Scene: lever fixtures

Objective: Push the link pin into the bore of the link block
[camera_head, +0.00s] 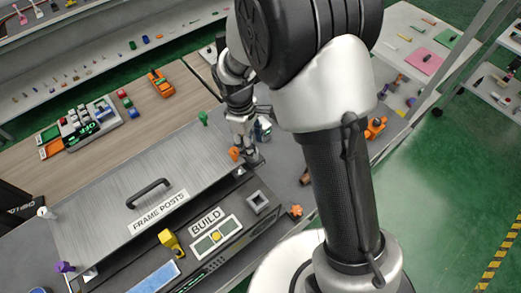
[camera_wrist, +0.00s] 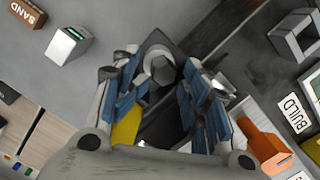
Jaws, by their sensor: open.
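In the wrist view a grey round-headed piece (camera_wrist: 159,66), which looks like the link pin, shows between the fingertips. It stands in front of a dark angular block (camera_wrist: 160,42), possibly the link block. I cannot tell how far the pin sits in a bore. My gripper (camera_wrist: 163,84), with blue-padded fingers, is open around the grey piece; contact is unclear. In the head view my gripper (camera_head: 248,150) is low over the right end of the grey bench, and the pin and block cannot be made out there.
An orange piece (camera_wrist: 262,142) lies close to the right finger, and a yellow part (camera_wrist: 127,126) shows beside the left finger. The FRAME POSTS plate (camera_head: 120,190) with its handle is to the left. The BUILD panel (camera_head: 215,238) and a square frame (camera_head: 257,202) are nearer me.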

